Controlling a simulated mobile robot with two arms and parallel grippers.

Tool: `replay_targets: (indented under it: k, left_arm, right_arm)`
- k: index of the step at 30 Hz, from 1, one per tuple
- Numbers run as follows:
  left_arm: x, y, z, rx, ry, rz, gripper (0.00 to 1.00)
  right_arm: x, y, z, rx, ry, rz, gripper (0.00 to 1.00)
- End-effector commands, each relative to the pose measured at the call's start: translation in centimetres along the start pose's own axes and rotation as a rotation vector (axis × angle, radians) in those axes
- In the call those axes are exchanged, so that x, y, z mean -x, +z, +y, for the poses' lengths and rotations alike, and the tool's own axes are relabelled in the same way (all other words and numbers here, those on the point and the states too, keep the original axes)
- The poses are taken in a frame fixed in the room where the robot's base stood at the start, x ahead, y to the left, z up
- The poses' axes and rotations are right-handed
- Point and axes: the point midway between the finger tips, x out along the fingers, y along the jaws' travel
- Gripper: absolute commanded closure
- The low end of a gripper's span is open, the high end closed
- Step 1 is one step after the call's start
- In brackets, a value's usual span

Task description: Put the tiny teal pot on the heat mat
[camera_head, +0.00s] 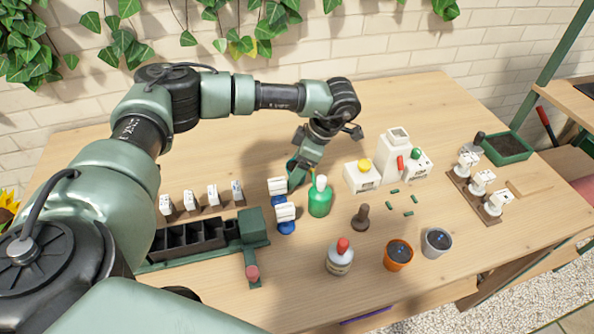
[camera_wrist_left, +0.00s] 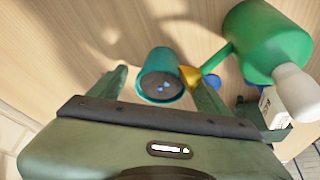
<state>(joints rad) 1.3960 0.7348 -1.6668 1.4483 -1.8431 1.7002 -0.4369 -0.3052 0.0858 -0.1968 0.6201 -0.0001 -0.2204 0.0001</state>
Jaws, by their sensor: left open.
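In the left wrist view the small teal pot (camera_wrist_left: 162,88), with dark contents, sits between the two fingers of my open left gripper (camera_wrist_left: 158,76). There is a visible gap to the left finger; on the right side I cannot tell whether finger and pot touch. In the head view my left gripper (camera_head: 298,172) reaches down to the table just behind the green bottle, and the pot is mostly hidden there. I cannot make out the heat mat with certainty; a dark flat thing (camera_head: 586,89) lies on the side shelf at the far right. My right gripper is not in view.
The green bottle with a white top (camera_head: 319,200) stands close to my left gripper, also in the left wrist view (camera_wrist_left: 262,42). White-labelled blue items (camera_head: 285,214) stand beside it. Orange (camera_head: 398,256) and grey (camera_head: 436,243) pots stand at the front right. The back of the table is clear.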

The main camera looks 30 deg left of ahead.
Motion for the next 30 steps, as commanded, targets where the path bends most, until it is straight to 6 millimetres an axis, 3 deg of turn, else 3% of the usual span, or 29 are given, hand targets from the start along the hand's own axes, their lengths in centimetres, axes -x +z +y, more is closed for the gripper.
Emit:
replay_targets:
  k: [5, 8, 14, 23, 30]
  left_arm:
    - [-0.1, 0.0, 0.0, 0.000, 0.000, 0.000, 0.23]
    - [-0.1, 0.0, 0.0, 0.000, 0.000, 0.000, 0.45]
    - [0.0, 0.0, 0.0, 0.000, 0.000, 0.000, 0.99]
    - [0.3, -0.1, 0.0, 0.000, 0.000, 0.000, 0.99]
    - [2.7, -1.1, 0.1, 0.001, 0.003, -0.002, 0.99]
  right_arm:
    - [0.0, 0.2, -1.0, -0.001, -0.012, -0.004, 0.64]
    - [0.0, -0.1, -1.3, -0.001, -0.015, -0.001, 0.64]
    - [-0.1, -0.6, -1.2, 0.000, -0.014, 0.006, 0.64]
    - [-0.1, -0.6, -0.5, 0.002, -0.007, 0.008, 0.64]
    - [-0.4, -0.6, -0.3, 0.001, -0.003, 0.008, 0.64]
